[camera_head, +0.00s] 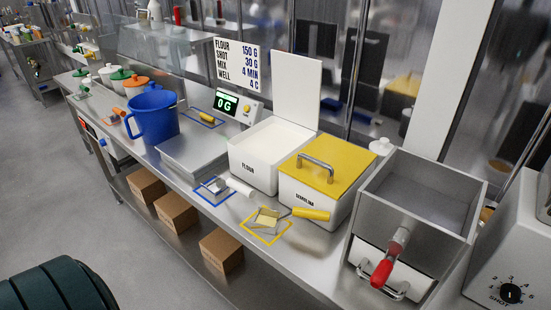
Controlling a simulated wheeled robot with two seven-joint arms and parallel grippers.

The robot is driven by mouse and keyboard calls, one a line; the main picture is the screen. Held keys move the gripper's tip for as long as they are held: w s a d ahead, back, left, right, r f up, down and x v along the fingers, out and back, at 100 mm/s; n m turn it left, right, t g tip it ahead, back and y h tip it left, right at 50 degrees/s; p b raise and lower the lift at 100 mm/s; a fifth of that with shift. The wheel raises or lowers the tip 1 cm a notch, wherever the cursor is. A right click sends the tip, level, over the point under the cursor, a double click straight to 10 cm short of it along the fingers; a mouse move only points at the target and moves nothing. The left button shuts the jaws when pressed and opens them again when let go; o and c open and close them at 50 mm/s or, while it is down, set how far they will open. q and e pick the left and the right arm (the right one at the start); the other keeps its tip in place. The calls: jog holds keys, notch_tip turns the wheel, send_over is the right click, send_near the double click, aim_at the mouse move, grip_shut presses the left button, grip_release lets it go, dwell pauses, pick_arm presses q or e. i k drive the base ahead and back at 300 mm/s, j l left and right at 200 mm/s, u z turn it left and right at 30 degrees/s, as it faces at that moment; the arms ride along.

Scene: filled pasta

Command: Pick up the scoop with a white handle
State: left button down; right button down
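The scoop with a white handle (241,187) lies on the steel counter in front of the flour bin. Its metal bowl (215,186) points left and rests inside a blue square outline (209,199). Its handle points right, towards the bins. Neither of my grippers is in view, so nothing shows of whether they are open or shut.
Near the scoop are an open flour bin (252,182), a semolina bin with a yellow lid (322,161), a yellow-handled scoop (310,213) and a steel scale plate (185,157).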

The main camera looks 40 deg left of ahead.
aim_at(219, 187)
jog(key=u, duration=1.45)
